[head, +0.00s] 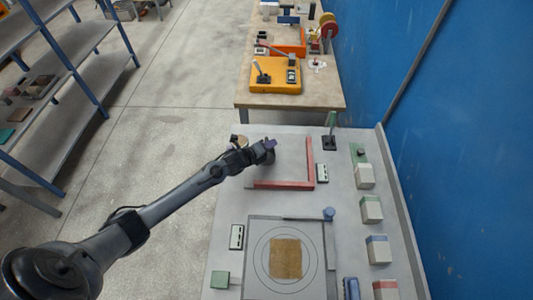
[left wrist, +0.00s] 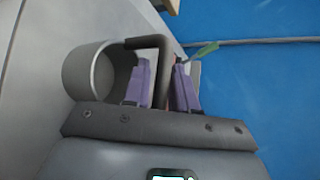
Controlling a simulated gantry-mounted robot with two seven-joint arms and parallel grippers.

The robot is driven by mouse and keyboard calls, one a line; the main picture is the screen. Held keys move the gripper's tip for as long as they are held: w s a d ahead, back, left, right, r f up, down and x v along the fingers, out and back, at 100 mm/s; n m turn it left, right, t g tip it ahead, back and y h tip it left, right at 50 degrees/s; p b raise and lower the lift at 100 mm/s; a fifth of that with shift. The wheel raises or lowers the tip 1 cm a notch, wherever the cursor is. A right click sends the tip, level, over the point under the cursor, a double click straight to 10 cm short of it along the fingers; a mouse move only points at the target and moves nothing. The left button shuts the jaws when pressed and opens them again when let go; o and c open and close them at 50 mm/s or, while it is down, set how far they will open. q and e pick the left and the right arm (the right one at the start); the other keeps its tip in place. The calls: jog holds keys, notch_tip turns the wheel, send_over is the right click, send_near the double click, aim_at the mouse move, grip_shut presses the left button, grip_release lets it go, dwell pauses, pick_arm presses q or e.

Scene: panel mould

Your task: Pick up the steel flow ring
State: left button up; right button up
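The steel flow ring (left wrist: 88,72) is a grey open cylinder with a dark bent handle (left wrist: 150,42) in the left wrist view. My left gripper (left wrist: 165,80) has its purple fingers close on either side of the handle, with little gap; it looks shut on it. The ring's body is beside the left finger. In the head view my left gripper (head: 268,147) is over the far left part of the grey mould table (head: 225,195). The ring is small there, and I cannot tell whether it touches the table. My right gripper is not in view.
A red L-shaped bar (head: 285,184) lies right of the gripper. Nearer is a plate with circles and a tan square (head: 286,259). Several blocks with coloured tops (head: 371,210) line the right side. A blue wall (head: 440,120) bounds the right. A workbench (head: 290,100) stands beyond.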

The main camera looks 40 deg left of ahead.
pick_arm(q)
grip_shut()
jog(key=shift+r, duration=0.2)
